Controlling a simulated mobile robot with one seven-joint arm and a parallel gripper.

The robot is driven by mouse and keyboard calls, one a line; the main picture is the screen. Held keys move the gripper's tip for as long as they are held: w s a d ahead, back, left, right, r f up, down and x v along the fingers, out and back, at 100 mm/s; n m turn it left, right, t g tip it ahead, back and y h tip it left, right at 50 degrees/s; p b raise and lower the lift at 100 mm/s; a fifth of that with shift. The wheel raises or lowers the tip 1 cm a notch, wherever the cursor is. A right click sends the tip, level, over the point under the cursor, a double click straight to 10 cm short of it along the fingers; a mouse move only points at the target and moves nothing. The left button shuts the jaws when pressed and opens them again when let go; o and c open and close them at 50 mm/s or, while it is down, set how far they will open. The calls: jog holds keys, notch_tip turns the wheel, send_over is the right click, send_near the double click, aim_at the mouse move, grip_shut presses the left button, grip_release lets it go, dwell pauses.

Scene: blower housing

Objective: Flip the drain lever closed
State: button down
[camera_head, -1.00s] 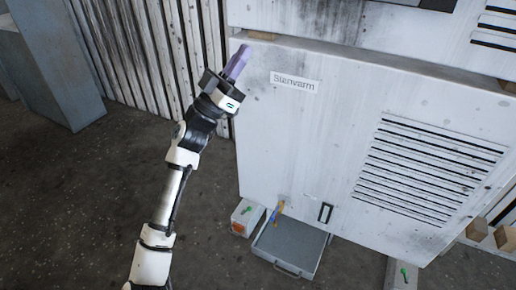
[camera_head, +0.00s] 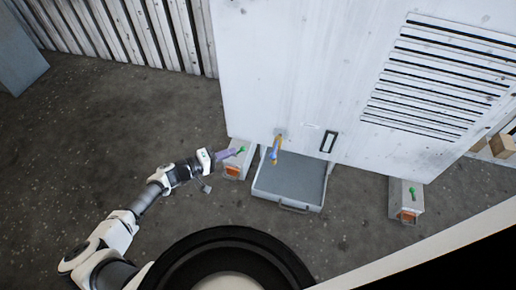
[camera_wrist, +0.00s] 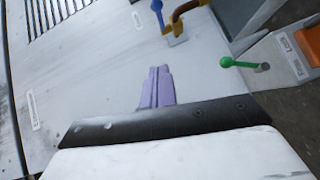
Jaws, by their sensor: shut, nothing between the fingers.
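The drain tap (camera_head: 277,148) is a small yellow-orange fitting with a blue-violet lever, low on the white cabinet front above the grey tray. In the wrist view the lever (camera_wrist: 157,13) shows at the top edge, beside the brown and yellow tap body (camera_wrist: 177,22); its upper end is cut off. My gripper (camera_head: 232,153) has lavender fingers, closed together and empty. It is left of the tap and apart from it, near the left box. The closed fingers (camera_wrist: 158,74) point towards the tap in the wrist view.
A grey tray (camera_head: 305,198) lies below the tap. A grey box with a green lever (camera_head: 241,150) stands left of it, close to my fingertips. Another box with a green lever (camera_head: 412,190) stands right. Floor in front is clear.

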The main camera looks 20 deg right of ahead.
jog(key=shift+s+a+f, duration=0.2)
jog(key=shift+a+f, duration=0.05)
jog(key=shift+f, duration=0.2)
jog(key=s+b+x, duration=0.2)
jog(key=b+x, duration=0.1)
jog(key=x, duration=1)
jog(key=shift+s+d+f+b, duration=0.25)
jog(key=shift+s+b, duration=0.05)
jog(key=shift+s, duration=0.1)
